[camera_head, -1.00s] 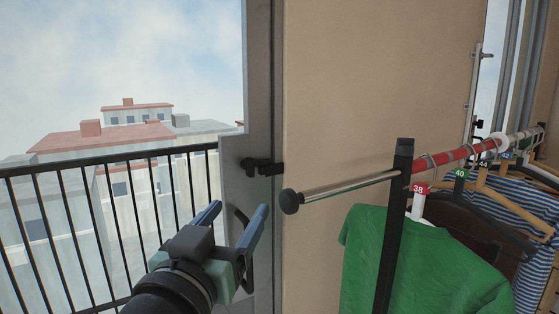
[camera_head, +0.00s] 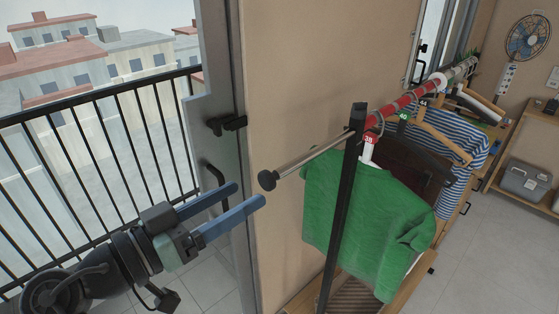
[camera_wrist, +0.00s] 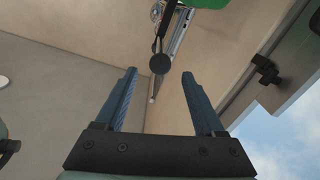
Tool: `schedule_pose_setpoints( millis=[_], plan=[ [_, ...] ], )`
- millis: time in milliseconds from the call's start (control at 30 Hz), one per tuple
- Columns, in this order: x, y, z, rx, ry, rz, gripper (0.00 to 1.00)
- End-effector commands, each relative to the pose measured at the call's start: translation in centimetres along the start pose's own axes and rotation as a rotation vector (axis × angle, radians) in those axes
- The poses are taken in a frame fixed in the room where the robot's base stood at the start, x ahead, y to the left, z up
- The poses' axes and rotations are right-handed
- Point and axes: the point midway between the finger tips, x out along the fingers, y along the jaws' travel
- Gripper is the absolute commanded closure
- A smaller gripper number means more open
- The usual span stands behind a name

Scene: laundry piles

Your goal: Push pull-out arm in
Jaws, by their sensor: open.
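The pull-out arm (camera_head: 312,158) is a thin silver rod with a black round knob (camera_head: 267,180) at its end. It sticks out to the left from the top of the black post of a clothes rack (camera_head: 345,200). My gripper (camera_head: 251,194) is open and empty, its two blue fingers pointing toward the knob from the left, slightly below it. No contact shows. In the wrist view the knob (camera_wrist: 160,64) appears ahead, beyond the fingertips and between them, slightly left of the middle of the gap.
A green shirt (camera_head: 370,205) and other clothes hang on the red rail (camera_head: 408,101). A metal door frame with a black latch (camera_head: 227,124) and handle stands close beside my gripper. A balcony railing (camera_head: 110,140) is at left. Tiled floor (camera_head: 480,240) is open at right.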

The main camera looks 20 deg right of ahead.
Motion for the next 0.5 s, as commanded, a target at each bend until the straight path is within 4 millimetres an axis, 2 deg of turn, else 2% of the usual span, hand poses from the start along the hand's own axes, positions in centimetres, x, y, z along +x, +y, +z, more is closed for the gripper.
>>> schedule_pose_setpoints(
  millis=[33, 200, 333, 500],
  plan=[
    [1.3, 0.2, -0.4, -0.003, -0.002, 0.005, 0.29],
    [4.9, 0.3, -0.4, -0.003, -0.002, 0.004, 0.29],
    [7.1, 0.2, -0.3, -0.002, -0.003, 0.002, 0.29],
    [8.9, 0.1, -0.2, -0.001, 0.0, 0.0, 0.29]
  ],
)
